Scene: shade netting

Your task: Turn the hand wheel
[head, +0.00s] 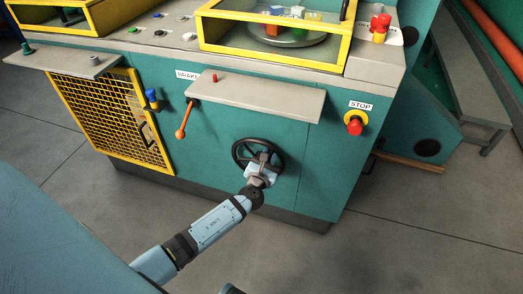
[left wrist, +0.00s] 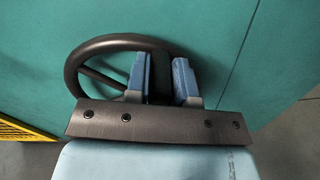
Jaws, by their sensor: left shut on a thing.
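The black hand wheel (head: 243,146) is mounted low on the front of the teal machine (head: 225,133). My left gripper (head: 262,169) is at the wheel's lower right part in the head view. In the left wrist view, the wheel (left wrist: 112,43) shows its rim and a spoke at the left, and my left gripper's two blue fingers (left wrist: 166,82) stand on either side of a dark part of the wheel. The gripper is shut on the wheel. The exact spot of contact is partly hidden by the fingers. My right gripper is not in view.
A grey shelf (head: 262,98) juts out above the wheel. An orange-knobbed brake lever (head: 184,122) hangs to the left, and a red stop button (head: 355,126) is to the right. A yellow mesh guard (head: 105,115) covers the left side. Grey floor (head: 330,260) is open in front.

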